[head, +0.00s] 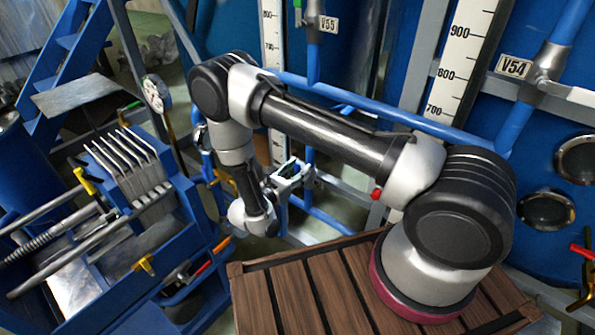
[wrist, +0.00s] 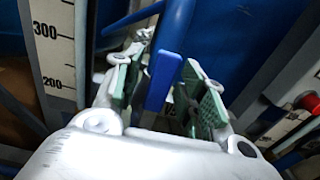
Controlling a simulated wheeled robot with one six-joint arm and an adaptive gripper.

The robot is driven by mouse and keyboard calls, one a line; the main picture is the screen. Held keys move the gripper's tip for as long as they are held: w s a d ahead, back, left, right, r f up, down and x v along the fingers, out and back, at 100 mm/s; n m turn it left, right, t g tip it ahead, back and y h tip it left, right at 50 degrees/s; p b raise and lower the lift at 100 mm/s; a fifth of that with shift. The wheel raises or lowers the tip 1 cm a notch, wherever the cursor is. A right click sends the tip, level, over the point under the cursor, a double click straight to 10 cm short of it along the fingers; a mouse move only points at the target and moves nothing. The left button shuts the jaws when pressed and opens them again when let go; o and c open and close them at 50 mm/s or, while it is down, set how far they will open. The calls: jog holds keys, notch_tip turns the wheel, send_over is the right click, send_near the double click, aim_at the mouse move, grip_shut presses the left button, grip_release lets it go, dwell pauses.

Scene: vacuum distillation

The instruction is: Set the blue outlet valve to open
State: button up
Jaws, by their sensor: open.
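My gripper (head: 290,178) is at the pipework in the middle of the head view. It is open in the wrist view (wrist: 166,82), with one green pad on each side. A flat blue lever (wrist: 163,80), which looks like the outlet valve's handle, lies between the pads. It is closer to the left pad, and I cannot tell whether it touches. A blue pipe (wrist: 176,24) runs up behind the lever. The lever cannot be made out clearly in the head view, where the gripper covers that spot. The valve body is mostly hidden.
A white level scale (wrist: 50,50) stands left in the wrist view. A red knob (wrist: 308,102) is at the right. In the head view, a blue pipe (head: 390,115) runs behind my arm, and a blue rack (head: 150,185) with yellow-handled valves stands left.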

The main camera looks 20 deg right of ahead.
jog(key=v, duration=1.2)
